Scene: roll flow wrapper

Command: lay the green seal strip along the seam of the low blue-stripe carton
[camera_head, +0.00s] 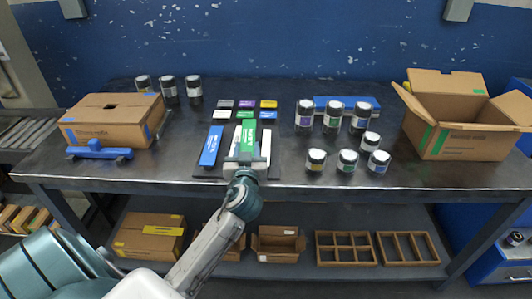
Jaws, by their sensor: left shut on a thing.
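The low closed carton (108,125) sits at the left of the table, with blue marks on its edges and a dark gap in its top. The green seal strip (248,134) stands out at the middle of the table. My left gripper (247,158) is shut on the near end of the green strip. The strip's lower end is hidden by the gripper, and I cannot tell whether the strip touches the table. My right gripper is not in view.
A blue strip (211,147) lies left of my gripper. Several small coloured blocks (246,104) lie behind it. A blue tool (98,151) lies before the low carton. Several jars (333,117) and a tall open carton (458,132) stand right. Table between blue strip and carton is clear.

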